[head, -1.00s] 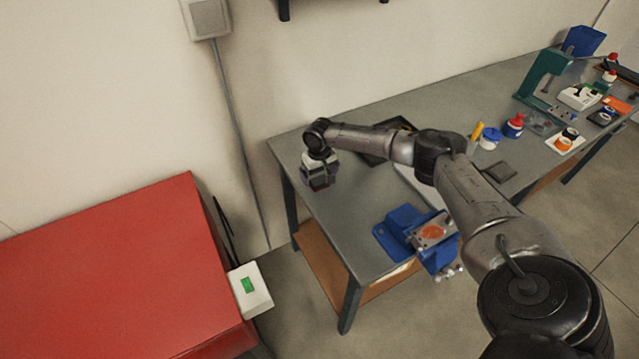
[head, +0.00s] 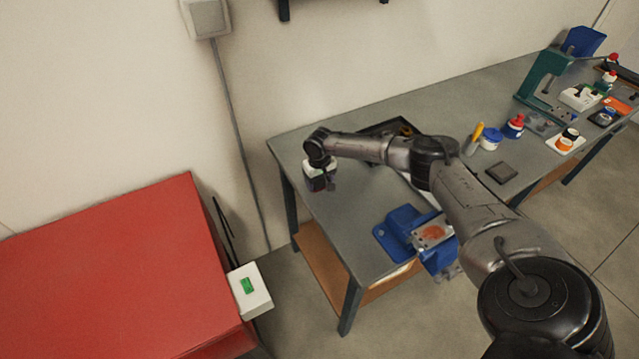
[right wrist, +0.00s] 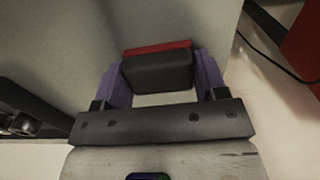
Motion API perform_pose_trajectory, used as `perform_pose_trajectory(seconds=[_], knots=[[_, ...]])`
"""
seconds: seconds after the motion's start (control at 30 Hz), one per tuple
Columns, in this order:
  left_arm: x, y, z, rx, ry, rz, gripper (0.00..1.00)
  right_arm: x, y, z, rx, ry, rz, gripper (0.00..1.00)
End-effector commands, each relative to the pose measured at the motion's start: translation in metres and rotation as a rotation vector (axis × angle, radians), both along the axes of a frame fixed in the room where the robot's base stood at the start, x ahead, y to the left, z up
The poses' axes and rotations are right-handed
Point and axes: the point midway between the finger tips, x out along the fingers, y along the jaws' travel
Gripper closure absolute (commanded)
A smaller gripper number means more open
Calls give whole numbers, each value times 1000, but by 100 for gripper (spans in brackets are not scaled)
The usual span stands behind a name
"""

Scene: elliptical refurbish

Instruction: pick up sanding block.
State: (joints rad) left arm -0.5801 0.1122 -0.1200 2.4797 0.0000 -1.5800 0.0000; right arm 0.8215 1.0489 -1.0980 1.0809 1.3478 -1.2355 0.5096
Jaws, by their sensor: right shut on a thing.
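The sanding block (right wrist: 157,71) is a dark grey block with a red layer along its far edge in the right wrist view. My right gripper (right wrist: 160,78) has its two purple fingers against the block's left and right sides, and it is shut on the block. In the head view, my right gripper (head: 320,186) is at the left end of the grey workbench (head: 352,222). There the hand mostly hides the block, and I cannot tell whether the block touches the bench top. My left gripper is not in view.
A blue vise (head: 405,232) sits at the bench's front edge. A dark tray (head: 383,131) lies behind my right forearm. Bottles and a green press (head: 545,80) stand toward the right. A red cabinet (head: 110,265) is at the left, with floor between.

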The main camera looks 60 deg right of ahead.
Motion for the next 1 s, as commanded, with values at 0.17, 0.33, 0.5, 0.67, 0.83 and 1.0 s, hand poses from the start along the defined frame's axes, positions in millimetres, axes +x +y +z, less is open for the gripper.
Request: perform_pose_trajectory(seconds=[0.17, 0.33, 0.5, 0.67, 0.83, 1.0], knots=[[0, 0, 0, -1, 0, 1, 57, 0, 0, 0, 0, 0, 0, 61], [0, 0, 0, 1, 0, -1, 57, 0, 0, 0, 0, 0, 0, 62], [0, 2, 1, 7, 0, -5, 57, 0, 0, 6, -1, -1, 0, 62], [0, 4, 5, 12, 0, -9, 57, 0, -1, 24, 0, -2, 1, 62], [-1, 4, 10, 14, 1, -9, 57, -15, -4, 50, -3, 3, 1, 62], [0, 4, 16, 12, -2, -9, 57, -50, -9, 71, -5, 3, 2, 62]])
